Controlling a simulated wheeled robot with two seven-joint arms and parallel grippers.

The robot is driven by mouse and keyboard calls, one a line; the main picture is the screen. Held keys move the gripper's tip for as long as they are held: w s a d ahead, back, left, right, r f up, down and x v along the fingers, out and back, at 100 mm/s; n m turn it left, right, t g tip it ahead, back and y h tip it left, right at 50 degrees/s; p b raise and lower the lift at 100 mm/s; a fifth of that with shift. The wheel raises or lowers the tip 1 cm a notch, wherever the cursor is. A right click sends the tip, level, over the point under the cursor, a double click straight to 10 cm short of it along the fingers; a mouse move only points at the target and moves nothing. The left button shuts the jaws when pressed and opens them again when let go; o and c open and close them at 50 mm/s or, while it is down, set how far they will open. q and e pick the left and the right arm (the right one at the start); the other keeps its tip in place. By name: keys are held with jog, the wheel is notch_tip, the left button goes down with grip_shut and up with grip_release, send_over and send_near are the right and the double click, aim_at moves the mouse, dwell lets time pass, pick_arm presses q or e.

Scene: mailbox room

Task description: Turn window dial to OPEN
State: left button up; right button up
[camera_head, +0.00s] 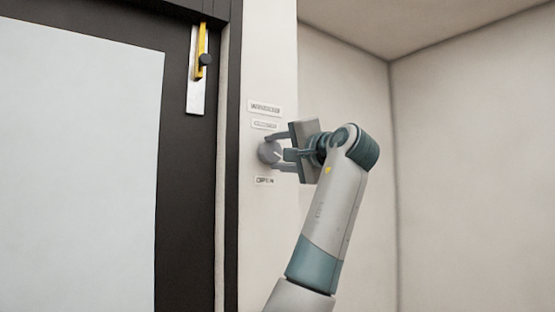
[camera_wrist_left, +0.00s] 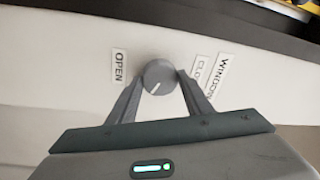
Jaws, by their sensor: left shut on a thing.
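The window dial (camera_head: 267,152) is a round grey knob on the pale wall, between a CLOSED label (camera_head: 265,125) above and an OPEN label (camera_head: 265,181) below. My left gripper (camera_head: 275,153) is shut on the dial, with one finger on each side of it. In the left wrist view the dial (camera_wrist_left: 158,74) sits between the fingertips, with the OPEN label (camera_wrist_left: 119,67) to its left and the partly hidden CLOSED label (camera_wrist_left: 199,72) to its right. The dial's white line points down and slightly left there, at neither label. My right gripper is not in view.
A WINDOW label (camera_head: 265,107) is above the dial. To the left is a dark window frame (camera_head: 185,170) with a pale pane (camera_head: 80,170) and a yellow handle (camera_head: 201,50) on a white plate. The wall to the right (camera_head: 460,180) is bare.

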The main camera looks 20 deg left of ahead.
pick_arm(q)
jog(key=m+b, duration=0.2)
jog(key=m, duration=0.4)
jog(key=shift+s+h, duration=0.1)
jog(key=shift+h, duration=0.2)
jog(key=m+b, duration=0.2)
jog(key=m, duration=0.3)
jog(key=shift+h, duration=0.4)
jog(key=shift+r+m, duration=0.1)
jog(key=shift+m, duration=0.7)
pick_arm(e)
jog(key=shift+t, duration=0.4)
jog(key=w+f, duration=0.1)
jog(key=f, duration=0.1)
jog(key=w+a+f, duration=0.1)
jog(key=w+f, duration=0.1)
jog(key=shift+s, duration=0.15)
pick_arm(q)
jog(key=o, duration=1.1)
jog(key=shift+c, duration=0.2)
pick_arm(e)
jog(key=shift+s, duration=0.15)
